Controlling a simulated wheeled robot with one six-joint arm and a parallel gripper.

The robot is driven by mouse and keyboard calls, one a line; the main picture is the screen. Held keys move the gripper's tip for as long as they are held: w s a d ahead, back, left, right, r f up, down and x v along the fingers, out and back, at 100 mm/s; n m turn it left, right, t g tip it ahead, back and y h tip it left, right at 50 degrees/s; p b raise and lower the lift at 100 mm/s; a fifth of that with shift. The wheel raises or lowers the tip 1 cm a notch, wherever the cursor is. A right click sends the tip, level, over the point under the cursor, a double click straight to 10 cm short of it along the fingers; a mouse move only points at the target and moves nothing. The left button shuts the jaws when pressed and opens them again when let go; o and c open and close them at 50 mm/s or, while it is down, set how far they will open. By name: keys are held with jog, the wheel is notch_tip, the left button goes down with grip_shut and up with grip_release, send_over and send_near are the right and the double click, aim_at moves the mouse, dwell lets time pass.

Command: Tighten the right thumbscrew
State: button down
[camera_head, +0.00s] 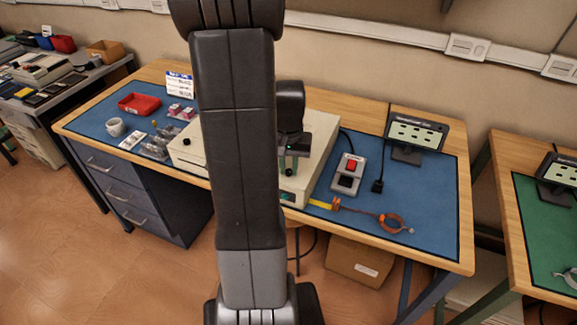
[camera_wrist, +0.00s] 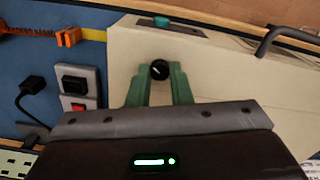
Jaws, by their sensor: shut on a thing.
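The beige case (camera_head: 316,150) stands on the blue mat, partly hidden behind my arm in the head view; it also fills much of the wrist view (camera_wrist: 225,75). A round black thumbscrew (camera_wrist: 160,69) sits on its top face, at the right part of the case as the head view has it. My gripper (camera_head: 288,163) is over this part, and its green fingers (camera_wrist: 159,76) are shut on the thumbscrew, one on each side. In the head view the thumbscrew is hidden by the gripper. A small dark knob (camera_head: 187,141) shows at the case's left part.
A switch box (camera_head: 348,175) with red and black buttons stands right of the case. A black plug and cable (camera_head: 377,185), an orange wrist strap (camera_head: 390,223) and a tablet on a stand (camera_head: 415,135) lie further right. A red tray (camera_head: 139,103) and mug (camera_head: 115,127) are at left.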

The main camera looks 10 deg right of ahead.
aim_at(289, 170)
jog(key=m, duration=0.5)
jog(key=shift+m, duration=0.3)
jog(key=m, duration=0.4)
jog(key=shift+m+b, duration=0.3)
jog(key=shift+m, duration=0.4)
jog(key=c, duration=1.3)
grip_release()
notch_tip(289, 170, up, 14)
jog(key=shift+f, duration=0.1)
